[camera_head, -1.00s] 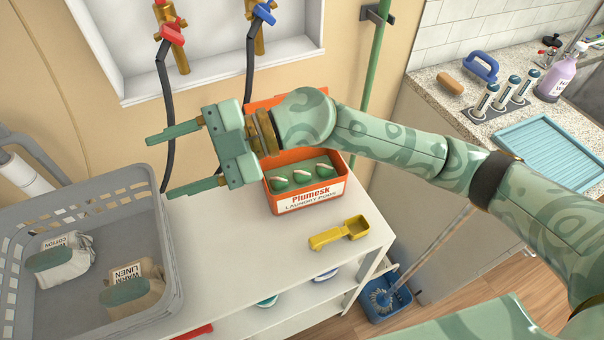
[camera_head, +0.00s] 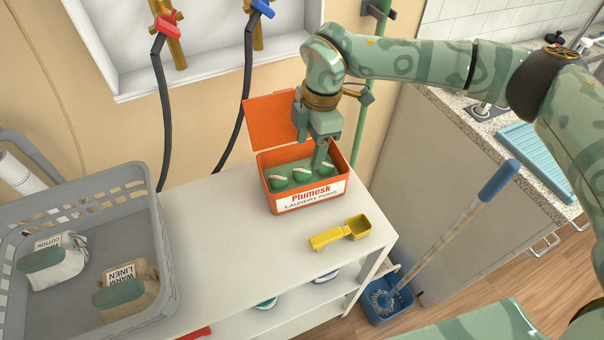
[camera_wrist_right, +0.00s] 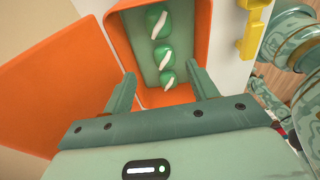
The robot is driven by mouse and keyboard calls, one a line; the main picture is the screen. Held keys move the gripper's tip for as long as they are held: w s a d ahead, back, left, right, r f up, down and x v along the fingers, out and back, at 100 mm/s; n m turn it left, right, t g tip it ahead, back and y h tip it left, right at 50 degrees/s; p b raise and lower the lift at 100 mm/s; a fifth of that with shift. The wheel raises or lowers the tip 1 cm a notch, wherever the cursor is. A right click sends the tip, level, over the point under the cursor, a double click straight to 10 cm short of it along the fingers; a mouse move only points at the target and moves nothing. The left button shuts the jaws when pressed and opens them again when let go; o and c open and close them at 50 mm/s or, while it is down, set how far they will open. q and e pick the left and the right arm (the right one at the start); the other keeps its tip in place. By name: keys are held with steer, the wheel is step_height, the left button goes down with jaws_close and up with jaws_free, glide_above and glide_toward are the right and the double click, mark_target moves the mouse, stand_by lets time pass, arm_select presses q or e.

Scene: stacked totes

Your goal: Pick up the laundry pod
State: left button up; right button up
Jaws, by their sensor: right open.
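Green laundry pods with white stripes lie in a row in an open orange box (camera_head: 330,192) labelled Plumesk laundry pods; one pod is the left one (camera_head: 278,181). The right wrist view shows three pods: a far one (camera_wrist_right: 154,17), a middle one (camera_wrist_right: 161,56) and a near one (camera_wrist_right: 167,79). My right gripper (camera_head: 312,155) points down over the back of the box, its fingers spread and empty. In the wrist view its fingertips (camera_wrist_right: 162,85) lie either side of the nearest pod; whether they touch it I cannot tell. My left gripper is out of view.
The box's orange lid (camera_head: 270,120) stands open behind it. A yellow scoop (camera_head: 342,233) lies in front on the white shelf top (camera_head: 225,250). A grey basket (camera_head: 160,220) with two labelled bags stands left. A blue-handled brush (camera_head: 455,235) stands right of the shelf.

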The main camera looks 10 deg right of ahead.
mark_target(302, 177)
steer(key=f, duration=0.2)
steer(key=a+f+b, duration=0.1)
steer(key=f, duration=0.3)
steer(key=shift+s+a+f, duration=0.15)
steer(key=shift+s+a, duration=0.1)
steer(key=shift+s, duration=0.15)
steer(key=c, duration=1.1)
